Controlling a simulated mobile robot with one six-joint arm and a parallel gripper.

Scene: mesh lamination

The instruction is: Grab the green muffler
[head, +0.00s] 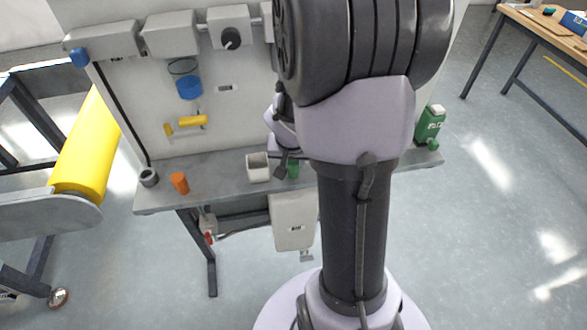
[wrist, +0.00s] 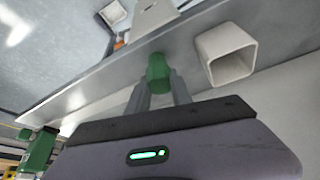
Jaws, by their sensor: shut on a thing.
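The green muffler (head: 293,169) is a small green cylinder at the front of the grey shelf, partly hidden by my arm in the head view. In the wrist view, the green muffler (wrist: 158,68) sits between the two grey fingers of my gripper (wrist: 157,86). The fingers are shut on its sides. In the head view my gripper (head: 283,162) is at the muffler, mostly hidden behind my arm. I cannot tell whether the muffler still touches the shelf.
A white square cup (head: 258,168) stands close to the muffler and also shows in the wrist view (wrist: 229,58). An orange cylinder (head: 180,183) and grey ring (head: 149,177) stand farther left on the shelf (head: 215,187). A green container (head: 430,123) is at the right end.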

